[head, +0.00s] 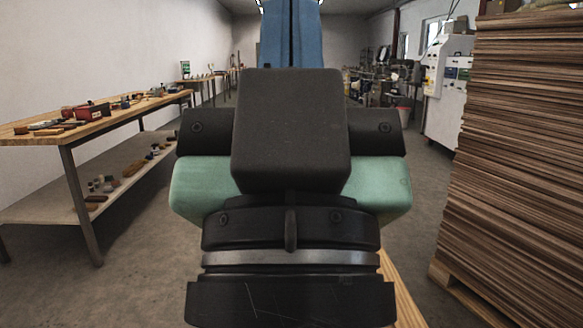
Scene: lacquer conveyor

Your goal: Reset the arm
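Part of my own arm fills the middle of the head view: a dark block, pale green side covers, black rings and a silver band. No gripper fingers show, so I cannot see whether my gripper is open or shut, or whether it holds anything. A blue upright shape rises behind the dark block and runs out of the top edge; I cannot tell what it is.
A wooden workbench (30,138) with tools and a lower shelf (60,203) stands left. A tall stack of brown boards (520,150) on a pallet (470,300) stands close right. A white machine (447,95) stands behind it. Grey floor shows between.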

